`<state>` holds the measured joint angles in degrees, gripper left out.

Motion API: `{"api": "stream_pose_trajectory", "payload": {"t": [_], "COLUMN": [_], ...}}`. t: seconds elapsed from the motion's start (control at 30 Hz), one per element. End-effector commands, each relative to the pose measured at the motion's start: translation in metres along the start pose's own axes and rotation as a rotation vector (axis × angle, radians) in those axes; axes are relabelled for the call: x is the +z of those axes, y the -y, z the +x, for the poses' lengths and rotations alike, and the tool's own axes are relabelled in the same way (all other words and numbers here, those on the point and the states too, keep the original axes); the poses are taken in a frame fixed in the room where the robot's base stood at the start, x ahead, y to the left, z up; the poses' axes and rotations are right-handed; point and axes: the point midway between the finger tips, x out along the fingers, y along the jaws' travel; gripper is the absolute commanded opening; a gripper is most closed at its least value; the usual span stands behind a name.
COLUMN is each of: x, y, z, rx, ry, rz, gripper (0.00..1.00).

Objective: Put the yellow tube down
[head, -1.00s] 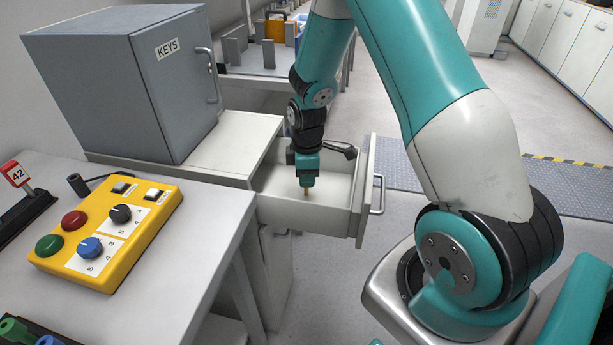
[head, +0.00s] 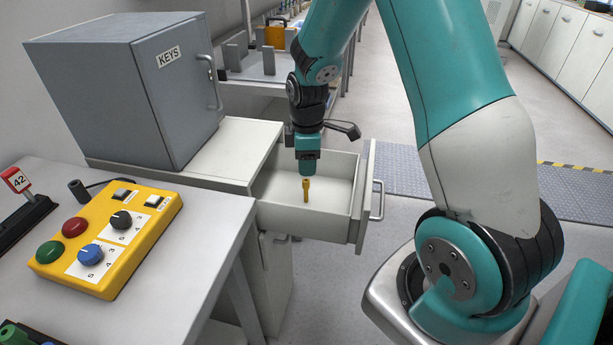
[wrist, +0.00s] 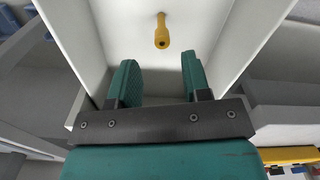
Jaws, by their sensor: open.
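In the wrist view the yellow tube (wrist: 161,32) shows on the pale drawer floor, ahead of and apart from the fingers. My gripper (head: 308,172) is just above the tube in the head view. In the wrist view my gripper (wrist: 158,78) has its two teal fingers spread, with nothing between them.
The grey KEYS cabinet (head: 135,85) stands left of the drawer. A yellow control box (head: 105,235) with buttons and knobs lies on the near table.

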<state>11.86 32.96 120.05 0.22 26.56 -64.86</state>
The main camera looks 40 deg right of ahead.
Motion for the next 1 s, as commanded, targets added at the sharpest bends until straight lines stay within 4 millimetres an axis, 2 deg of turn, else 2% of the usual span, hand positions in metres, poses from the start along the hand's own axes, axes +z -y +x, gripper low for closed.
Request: {"api": "stream_pose_trajectory", "payload": {"t": [0.03, 0.1, 0.33, 0.43, 0.47, 0.53, 0.63, 0.7, 0.8, 0.9, 1.0], "x": [-0.001, -0.001, -0.003, -0.018, -0.025, -0.045, -0.064, -0.069, -0.065, -0.057, -0.052], "y": [-0.001, -0.001, 0.002, 0.022, 0.034, 0.071, 0.140, 0.188, 0.247, 0.286, 0.306], "z": [-0.013, -0.026, -0.052, -0.072, -0.080, -0.104, -0.138, -0.156, -0.174, -0.183, -0.186], "rx": [0.005, 0.004, 0.002, 0.000, -0.004, -0.019, -0.072, -0.119, -0.187, -0.237, -0.265], "ry": [-0.002, -0.002, -0.005, -0.038, -0.055, -0.107, -0.179, -0.216, -0.245, -0.255, -0.254], "rz": [0.000, 0.000, 0.002, 0.023, 0.037, 0.076, 0.144, 0.186, 0.237, 0.272, 0.293], "gripper": [0.44, 0.44, 0.44, 0.44, 0.44, 0.44, 0.44, 0.44, 0.44, 0.44, 0.44]}}
